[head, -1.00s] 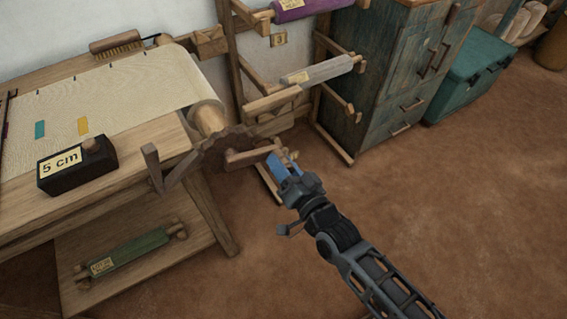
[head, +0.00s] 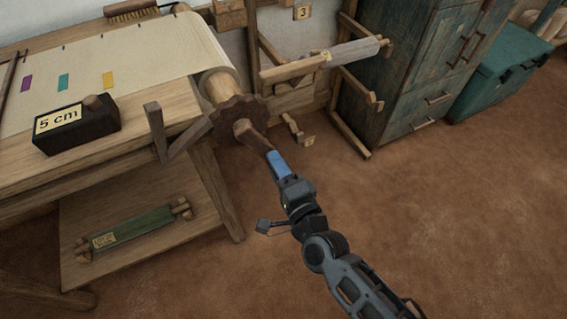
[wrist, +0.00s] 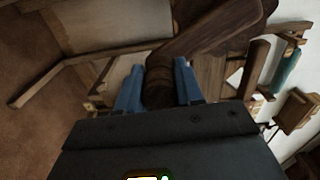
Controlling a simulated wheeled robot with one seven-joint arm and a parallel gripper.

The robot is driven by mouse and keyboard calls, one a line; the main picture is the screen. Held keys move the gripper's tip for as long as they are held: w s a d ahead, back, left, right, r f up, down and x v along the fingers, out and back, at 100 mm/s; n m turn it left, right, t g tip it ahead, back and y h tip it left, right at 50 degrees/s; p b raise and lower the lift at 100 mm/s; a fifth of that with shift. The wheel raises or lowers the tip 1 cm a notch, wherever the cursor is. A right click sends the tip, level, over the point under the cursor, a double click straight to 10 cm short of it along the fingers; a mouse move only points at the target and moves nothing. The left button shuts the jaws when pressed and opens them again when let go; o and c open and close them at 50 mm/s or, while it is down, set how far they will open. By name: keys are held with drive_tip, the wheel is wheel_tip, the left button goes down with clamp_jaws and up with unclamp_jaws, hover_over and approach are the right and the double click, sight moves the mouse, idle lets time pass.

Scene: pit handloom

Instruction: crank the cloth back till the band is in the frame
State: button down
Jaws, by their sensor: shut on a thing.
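The pale cloth (head: 150,62) lies on the wooden loom at the upper left and wraps the roller at its right end. Purple (head: 26,84), teal (head: 63,82) and yellow (head: 108,79) marks show on the cloth. A dark toothed wheel (head: 236,118) is on the roller's near end. The brown crank (head: 256,140) points down and right from the wheel. My gripper (head: 273,156) is shut on its handle. In the wrist view, the blue fingers of my gripper (wrist: 159,78) stand on both sides of the handle (wrist: 158,92). I cannot tell which mark is the band.
A dark box marked "5 cm" (head: 75,130) sits on the loom's near edge. A wooden bracket (head: 157,132) stands left of the wheel. A green roll (head: 132,229) lies on the low shelf. A rack (head: 350,110) and cabinet (head: 410,70) stand behind. The floor at right is clear.

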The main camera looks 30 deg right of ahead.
drive_tip(key=shift+a+f+m, duration=0.25)
drive_tip(key=shift+a+m, duration=0.05)
drive_tip(key=shift+m, duration=0.1)
drive_tip(key=shift+a, duration=0.1)
drive_tip(key=c, duration=0.7)
unclamp_jaws()
drive_tip(key=shift+c, duration=0.2)
drive_tip(key=s, duration=0.7)
drive_tip(key=shift+s+b, duration=0.4)
drive_tip(key=shift+b, duration=0.05)
drive_tip(key=s+d+r+n+g+p, duration=0.1)
drive_tip(key=s+d+r+n+p, duration=0.2)
drive_tip(key=s+r+n, duration=0.6)
drive_tip(key=s+d+r+n+g+p, duration=0.2)
drive_tip(key=s+d+r+n+p, duration=0.1)
drive_tip(key=s+r+n, duration=0.6)
drive_tip(key=s+r+p, duration=0.1)
drive_tip(key=s+r, duration=0.3)
drive_tip(key=s, duration=0.5)
drive_tip(key=shift+s+d+n, duration=0.15)
drive_tip(key=shift+n, duration=0.15)
